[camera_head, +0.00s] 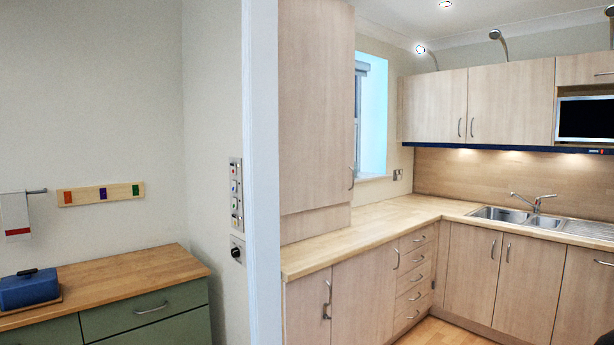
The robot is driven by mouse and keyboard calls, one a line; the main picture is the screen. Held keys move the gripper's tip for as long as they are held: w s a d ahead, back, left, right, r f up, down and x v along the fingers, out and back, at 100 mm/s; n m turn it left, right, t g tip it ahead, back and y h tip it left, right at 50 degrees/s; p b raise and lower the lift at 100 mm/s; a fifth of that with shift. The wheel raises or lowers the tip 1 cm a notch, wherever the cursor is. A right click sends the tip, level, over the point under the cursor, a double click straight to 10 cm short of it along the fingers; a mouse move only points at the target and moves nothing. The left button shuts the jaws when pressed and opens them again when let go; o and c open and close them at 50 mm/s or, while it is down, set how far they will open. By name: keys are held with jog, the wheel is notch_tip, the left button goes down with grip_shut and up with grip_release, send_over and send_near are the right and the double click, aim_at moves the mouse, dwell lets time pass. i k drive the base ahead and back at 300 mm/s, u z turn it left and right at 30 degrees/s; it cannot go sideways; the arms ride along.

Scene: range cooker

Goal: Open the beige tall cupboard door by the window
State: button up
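The beige tall cupboard door (314,110) is in the middle of the head view, just left of the window (371,115). It stands on the wooden worktop (345,240) and looks shut. The door's left side is partly hidden behind the white wall edge. My gripper is not in view.
A white wall edge (262,180) stands between me and the cupboard's left side. A green cabinet (150,312) with a blue dish (30,290) is at the left. Base cupboards and a sink (500,214) line the right. Wooden floor (445,332) shows at the bottom right.

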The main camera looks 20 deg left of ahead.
aim_at(316, 70)
jog(key=u, duration=0.7)
jog(key=i, duration=2)
jog(key=u, duration=0.2)
